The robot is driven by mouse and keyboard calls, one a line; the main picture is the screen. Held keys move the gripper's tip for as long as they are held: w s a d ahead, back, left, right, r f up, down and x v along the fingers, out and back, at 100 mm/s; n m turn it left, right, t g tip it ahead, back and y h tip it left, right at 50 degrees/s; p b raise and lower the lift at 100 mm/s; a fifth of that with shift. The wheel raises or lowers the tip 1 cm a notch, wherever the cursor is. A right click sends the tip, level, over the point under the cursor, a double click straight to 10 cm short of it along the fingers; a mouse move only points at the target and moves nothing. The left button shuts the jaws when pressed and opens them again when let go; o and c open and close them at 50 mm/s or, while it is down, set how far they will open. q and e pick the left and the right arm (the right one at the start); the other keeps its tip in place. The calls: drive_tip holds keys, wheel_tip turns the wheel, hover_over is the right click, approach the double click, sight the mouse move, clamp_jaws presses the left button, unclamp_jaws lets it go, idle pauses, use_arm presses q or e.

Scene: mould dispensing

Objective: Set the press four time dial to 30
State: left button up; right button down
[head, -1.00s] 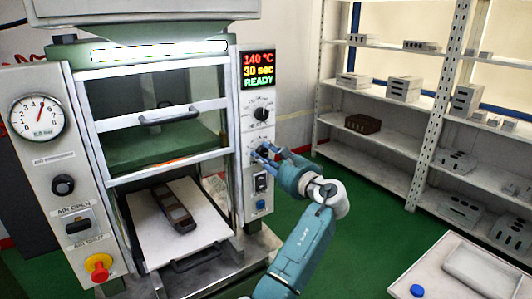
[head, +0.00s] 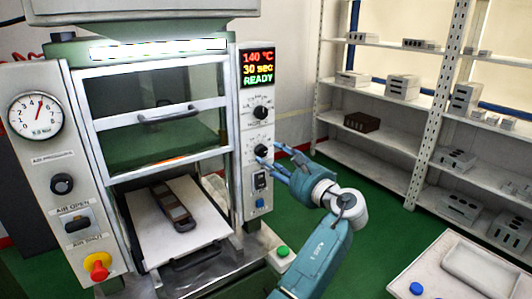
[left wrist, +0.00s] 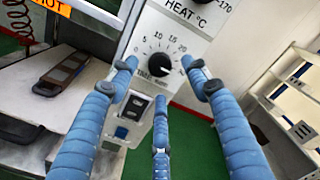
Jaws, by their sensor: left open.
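The time dial is a black knob (head: 261,151) on the press's right-hand panel, below the heat dial (head: 261,113). In the left wrist view the time dial (left wrist: 158,64) shows close up with a numbered scale round it; its exact pointer setting is hard to read. The press display (head: 258,67) reads 140 °C, 30 sec, READY. My left gripper (head: 268,154) has blue fingers, spread open and empty, just right of and in front of the dial. In the left wrist view its fingers (left wrist: 160,75) surround the dial without visibly gripping it. My right gripper is not visible.
A switch (head: 259,180) and a blue button (head: 260,202) sit below the dial. A green button (head: 282,252) is on the press base. A mould (head: 172,205) lies on the press's white plate. Shelves (head: 395,155) stand at right, with green floor between.

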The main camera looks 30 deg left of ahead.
use_arm(q)
drive_tip(key=v, duration=0.6)
drive_tip(key=shift+s, duration=0.15)
drive_tip(key=shift+d+r, duration=0.1)
